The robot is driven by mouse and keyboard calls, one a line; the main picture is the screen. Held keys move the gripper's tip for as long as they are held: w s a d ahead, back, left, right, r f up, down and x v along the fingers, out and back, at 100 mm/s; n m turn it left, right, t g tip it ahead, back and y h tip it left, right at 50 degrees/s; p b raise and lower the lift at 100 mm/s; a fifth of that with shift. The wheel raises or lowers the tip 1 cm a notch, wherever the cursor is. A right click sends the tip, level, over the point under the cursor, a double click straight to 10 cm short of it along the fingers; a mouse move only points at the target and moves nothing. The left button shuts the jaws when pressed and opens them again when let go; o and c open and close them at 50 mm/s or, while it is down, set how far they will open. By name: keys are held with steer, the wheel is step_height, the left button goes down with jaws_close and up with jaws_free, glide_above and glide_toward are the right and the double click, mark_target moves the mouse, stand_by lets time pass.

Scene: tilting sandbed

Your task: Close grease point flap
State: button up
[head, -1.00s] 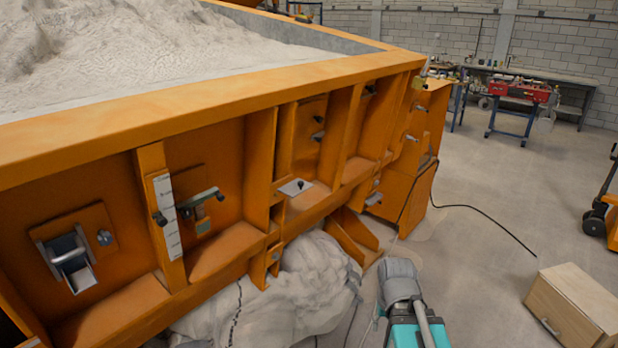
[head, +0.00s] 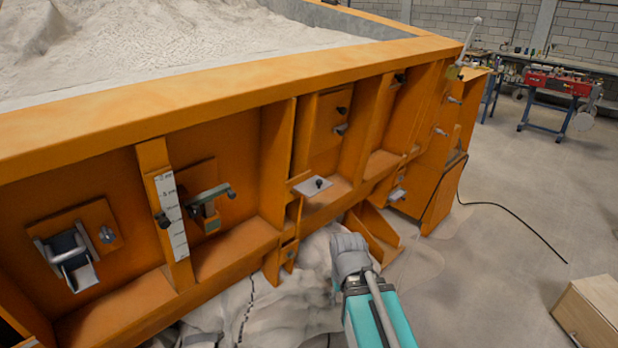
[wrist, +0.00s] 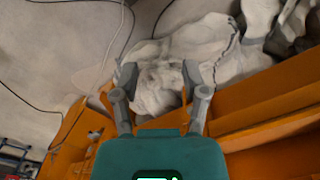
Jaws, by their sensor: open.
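A small grey plate with a dark knob (head: 313,186) sticks out nearly level from the orange side of the sandbed in the head view. It looks like an open flap, but I cannot read any label on it. Another small light plate (head: 398,194) sits farther right on the same side. My gripper (wrist: 158,76) is open and empty in the wrist view, its two grey fingers apart over a pale bag. The grey plate cannot be made out in the wrist view. In the head view, my teal and grey arm is below and right of the plate, apart from it.
Pale bags (head: 300,285) lie under the orange sandbed frame (head: 215,110). A roller fixture (head: 70,260), a scale strip (head: 172,215) and a latch handle (head: 210,197) are on its side. A wooden cabinet (head: 592,312) stands at right. Open floor lies between, crossed by a black cable.

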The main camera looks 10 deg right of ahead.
steer(key=shift+w+a, duration=0.2)
steer(key=shift+o, duration=0.5)
step_height(320, 180, up, 32)
steer(key=n+p, duration=1.6)
steer(key=p, duration=1.7)
glide_above(319, 180)
steer(key=shift+r+b, duration=0.2)
steer(key=shift+b, duration=0.1)
steer(key=shift+f, duration=0.15)
step_height(319, 180, down, 14)
steer(key=b, duration=1.3)
steer(key=shift+r+b, duration=0.25)
steer(key=shift+b, duration=0.1)
steer(key=shift+c, duration=0.2)
